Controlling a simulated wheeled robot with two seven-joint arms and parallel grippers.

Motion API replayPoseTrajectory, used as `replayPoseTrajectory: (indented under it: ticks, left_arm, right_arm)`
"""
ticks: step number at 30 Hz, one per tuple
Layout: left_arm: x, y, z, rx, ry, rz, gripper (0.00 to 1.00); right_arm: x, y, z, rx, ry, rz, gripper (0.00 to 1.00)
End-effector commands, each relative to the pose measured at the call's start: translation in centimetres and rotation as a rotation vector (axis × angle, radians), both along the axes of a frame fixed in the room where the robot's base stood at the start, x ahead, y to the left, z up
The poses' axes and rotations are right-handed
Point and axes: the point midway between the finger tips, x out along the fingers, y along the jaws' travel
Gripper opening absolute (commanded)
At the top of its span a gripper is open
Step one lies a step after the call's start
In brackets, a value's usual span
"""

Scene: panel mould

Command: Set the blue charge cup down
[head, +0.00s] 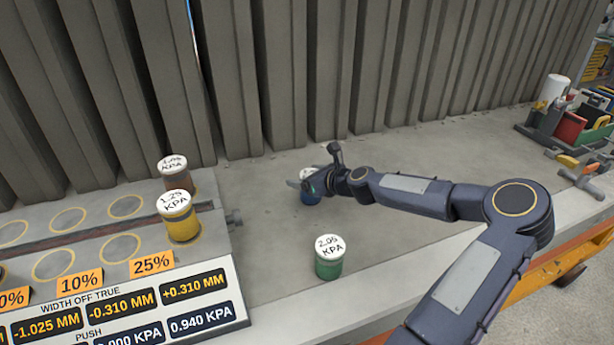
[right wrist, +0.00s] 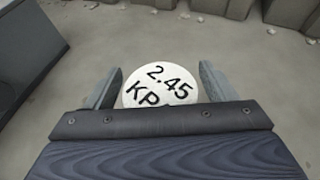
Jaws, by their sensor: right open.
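The blue charge cup (head: 311,196) stands on the grey bench, partly hidden behind my right gripper (head: 306,184) in the head view. In the right wrist view its white lid (right wrist: 158,87) reads 2.45 KPA and lies between the two fingers of my right gripper (right wrist: 158,88). The fingers are open, one on each side of the cup, with small gaps showing beside the lid. The cup's lower body is hidden in the wrist view. My left gripper is not in view.
A green cup (head: 330,258) marked 2.05 KPA stands nearer on the bench. A yellow cup (head: 180,217) and a brown cup (head: 175,174) stand on the ringed panel at left. A ribbed grey wall (head: 350,70) runs behind. A tool tray (head: 570,125) is at far right.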

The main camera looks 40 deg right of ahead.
Motion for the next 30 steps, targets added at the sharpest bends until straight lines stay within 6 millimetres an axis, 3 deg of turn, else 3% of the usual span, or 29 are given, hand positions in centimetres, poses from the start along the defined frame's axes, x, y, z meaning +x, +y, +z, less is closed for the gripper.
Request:
replayPoseTrajectory:
  ticks: [8,21,30]
  left_arm:
    - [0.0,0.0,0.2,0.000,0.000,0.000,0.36]
    - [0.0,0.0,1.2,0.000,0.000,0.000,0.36]
    - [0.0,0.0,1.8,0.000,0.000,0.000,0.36]
  right_arm:
    - [-0.6,-0.2,0.6,0.000,0.000,-0.002,0.78]
    - [-8.1,-0.9,3.8,0.001,0.002,-0.006,0.78]
    - [-10.9,-0.9,4.9,0.000,0.001,-0.001,0.78]
